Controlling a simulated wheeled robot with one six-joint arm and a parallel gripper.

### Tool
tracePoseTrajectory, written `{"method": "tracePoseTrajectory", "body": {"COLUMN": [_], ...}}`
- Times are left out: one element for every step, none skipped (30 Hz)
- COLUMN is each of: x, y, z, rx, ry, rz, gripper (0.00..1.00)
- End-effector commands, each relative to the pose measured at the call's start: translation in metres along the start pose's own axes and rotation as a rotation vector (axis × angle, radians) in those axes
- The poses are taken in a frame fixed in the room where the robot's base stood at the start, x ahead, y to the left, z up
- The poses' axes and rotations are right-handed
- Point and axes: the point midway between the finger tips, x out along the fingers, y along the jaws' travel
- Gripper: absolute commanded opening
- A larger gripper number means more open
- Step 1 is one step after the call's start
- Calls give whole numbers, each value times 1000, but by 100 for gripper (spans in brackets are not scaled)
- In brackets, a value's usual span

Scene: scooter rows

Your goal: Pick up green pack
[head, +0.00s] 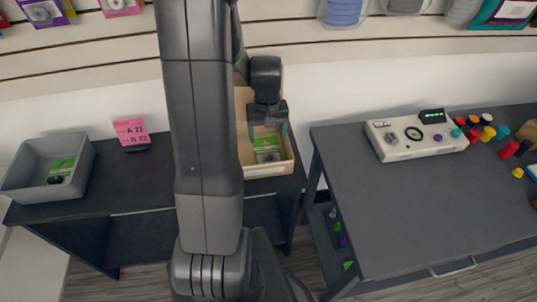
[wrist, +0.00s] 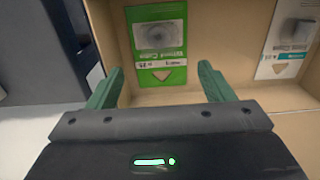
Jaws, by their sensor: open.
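A green pack (head: 267,153) lies in a tan box (head: 268,171) on the left dark table. In the wrist view the green pack (wrist: 158,73) has a pale window with a grey, round item and printed text. My gripper (head: 268,130) is over the box, just above the pack in the head view. In the wrist view my gripper (wrist: 160,70) is open, its green fingers to either side of the pack's near end. Nothing is between the fingers. Whether they touch the pack cannot be told.
A second, white pack (wrist: 284,69) is in the tan box at right. A grey bin (head: 22,180) with another green-labelled item stands far left. A pink card (head: 131,131) stands between. The right table (head: 400,220) is mostly clear, with a white device (head: 417,137) at its back.

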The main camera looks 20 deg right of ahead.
Motion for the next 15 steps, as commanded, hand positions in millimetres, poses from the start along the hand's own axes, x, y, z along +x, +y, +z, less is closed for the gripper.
{"method": "tracePoseTrajectory", "body": {"x": [7, 10, 13, 15, 16, 17, 19, 21, 25, 28, 33, 39, 43, 48, 53], "y": [0, 0, 0, 0, 0, 0, 0, 0, 0, 1, 1, 1, 1, 2, 2], "z": [1, 1, 1, 1, 1, 1, 1, 2, 3, 4, 5, 7, 9, 10, 10], "rx": [0, 0, 0, 0, 0, 0, 0, 0, 0, 0, 0, 0, 0, 0, 0], "ry": [-3, -2, -3, -2, -1, 0, 0, -1, -3, -3, -4, -4, -5, -5, -4], "rz": [-1, -1, -1, 0, 0, 0, 0, 0, -1, -1, -1, -1, -1, -1, -1], "gripper": [75, 75, 75, 75, 75, 75, 75, 75, 75, 75, 75, 75, 75, 75, 75]}}
